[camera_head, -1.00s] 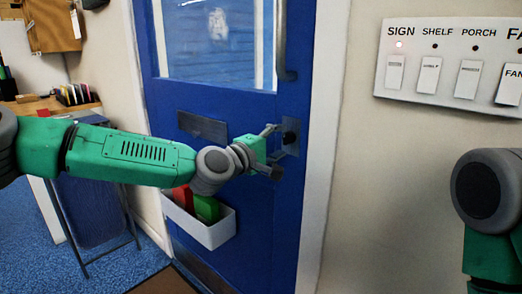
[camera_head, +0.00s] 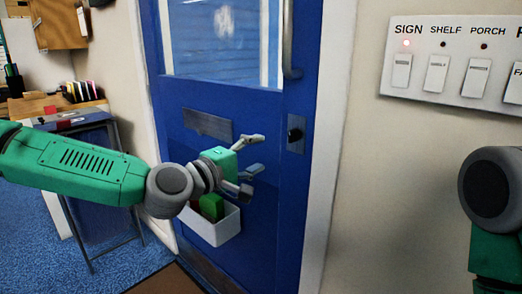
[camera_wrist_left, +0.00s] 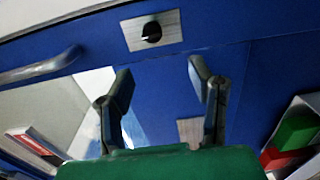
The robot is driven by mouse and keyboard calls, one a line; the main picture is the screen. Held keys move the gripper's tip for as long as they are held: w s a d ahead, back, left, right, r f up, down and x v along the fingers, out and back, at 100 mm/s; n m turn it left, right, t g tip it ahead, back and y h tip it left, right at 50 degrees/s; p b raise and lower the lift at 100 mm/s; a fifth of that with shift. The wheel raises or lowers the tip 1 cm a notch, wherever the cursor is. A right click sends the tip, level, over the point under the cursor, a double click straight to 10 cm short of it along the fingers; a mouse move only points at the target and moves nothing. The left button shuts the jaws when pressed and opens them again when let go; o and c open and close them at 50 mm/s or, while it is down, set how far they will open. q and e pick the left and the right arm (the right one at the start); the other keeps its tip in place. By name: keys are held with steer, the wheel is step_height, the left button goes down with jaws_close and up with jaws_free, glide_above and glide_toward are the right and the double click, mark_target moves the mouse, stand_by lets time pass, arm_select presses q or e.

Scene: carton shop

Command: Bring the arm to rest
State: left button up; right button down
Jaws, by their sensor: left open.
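My left gripper (camera_head: 256,158) is open and empty in front of the blue door (camera_head: 262,215). In the left wrist view its two fingers (camera_wrist_left: 160,80) are spread apart with nothing between them. The black lock knob (camera_head: 295,134) on its metal plate is to the right of the gripper, with a gap between them. The knob (camera_wrist_left: 152,32) also shows beyond the fingers in the left wrist view. My left arm reaches in from the left, bent at the wrist. Part of my right arm shows at the right edge; its gripper is out of view.
A white bin (camera_head: 215,230) with a green item hangs on the door below my left wrist. A folding table (camera_head: 95,190) stands at the left. A labelled switch panel (camera_head: 455,70) is on the right wall, its SIGN lamp lit red. A door handle (camera_head: 289,45) is above the knob.

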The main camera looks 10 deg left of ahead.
arm_select(q)
steer(key=s+f+m+g+y, duration=0.1)
steer(key=s+f+m+g, duration=0.15)
steer(key=s+f, duration=0.5)
steer(key=s+d+f+m+g+y, duration=0.1)
steer(key=s+f+g, duration=0.25)
steer(key=f, duration=0.75)
steer(key=s+f+m+g+y, duration=0.1)
steer(key=s+f+m+g, duration=0.1)
steer(key=s+f, duration=0.6)
steer(key=s+a+f+m+g+y+p, duration=0.1)
steer(key=s+a+f+m+g+y, duration=0.1)
steer(key=s+a+f, duration=0.45)
steer(key=s+a+f+m+g+y, duration=0.2)
steer(key=s+a+f, duration=0.1)
steer(key=s+a, duration=0.4)
steer(key=s+a+f+m+g+y, duration=0.1)
steer(key=s+a+f+m+y, duration=0.1)
steer(key=s+a, duration=0.6)
steer(key=shift+s+f+g+y, duration=0.2)
steer(key=shift+f+g+y, duration=0.2)
steer(key=shift+f+y, duration=0.45)
